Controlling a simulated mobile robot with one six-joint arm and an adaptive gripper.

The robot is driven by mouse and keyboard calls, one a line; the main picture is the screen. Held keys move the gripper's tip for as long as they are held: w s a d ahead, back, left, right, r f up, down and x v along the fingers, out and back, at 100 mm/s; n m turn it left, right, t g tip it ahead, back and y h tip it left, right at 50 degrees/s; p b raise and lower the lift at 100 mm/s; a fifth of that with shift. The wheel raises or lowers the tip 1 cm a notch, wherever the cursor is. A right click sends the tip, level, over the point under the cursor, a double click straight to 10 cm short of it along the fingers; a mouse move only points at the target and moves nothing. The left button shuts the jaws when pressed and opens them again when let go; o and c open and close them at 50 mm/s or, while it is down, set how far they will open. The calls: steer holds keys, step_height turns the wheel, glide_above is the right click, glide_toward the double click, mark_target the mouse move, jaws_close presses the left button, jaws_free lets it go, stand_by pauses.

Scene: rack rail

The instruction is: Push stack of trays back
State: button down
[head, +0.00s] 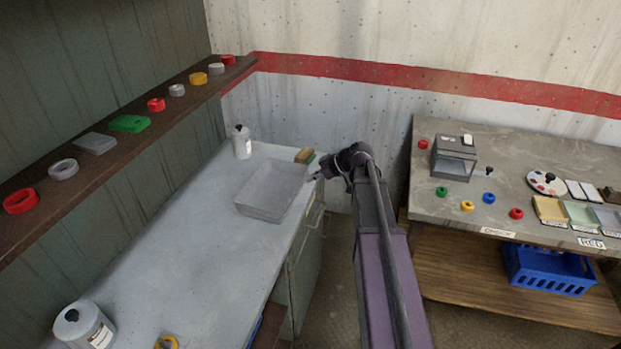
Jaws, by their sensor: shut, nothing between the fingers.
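The grey trays (268,188) sit on the light grey counter at the left, seen as one shallow, open, empty rectangular shape. I cannot tell how many are stacked. My gripper (314,177) is shut and empty, just right of the trays' far right corner, near the counter's right edge. I cannot tell whether it touches them. My arm reaches up from the bottom of the view to it.
A white bottle (242,142) stands behind the trays, and a wood-and-green block (304,156) lies at their far right. Another bottle (84,326) is at the near left. The counter (190,235) between is clear. A shelf (100,160) runs along the left wall.

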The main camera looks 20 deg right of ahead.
steer(key=shift+w+a+f+b, duration=0.1)
steer(key=shift+a+f+b, duration=0.1)
steer(key=shift+f+b, duration=1.75)
steer(key=shift+w+a+f+b, duration=0.1)
steer(key=shift+a+f+b, duration=0.05)
steer(key=shift+f+b, duration=1.75)
steer(key=shift+w+a, duration=2.3)
steer(key=shift+a, duration=0.9)
steer(key=shift+w+a, duration=2.25)
steer(key=shift+a, duration=1)
steer(key=shift+w+a, duration=2.3)
steer(key=shift+a, duration=0.9)
steer(key=shift+s+d+r+p, duration=0.55)
steer(key=shift+s+d, duration=0.1)
steer(key=shift+d, duration=0.3)
steer(key=shift+s+d+r+p, duration=0.45)
steer(key=shift+s+d+p, duration=0.2)
steer(key=shift+d, duration=0.3)
steer(key=shift+s+d+r+p, duration=0.5)
steer(key=shift+s+d, duration=0.2)
steer(key=shift+d, duration=0.25)
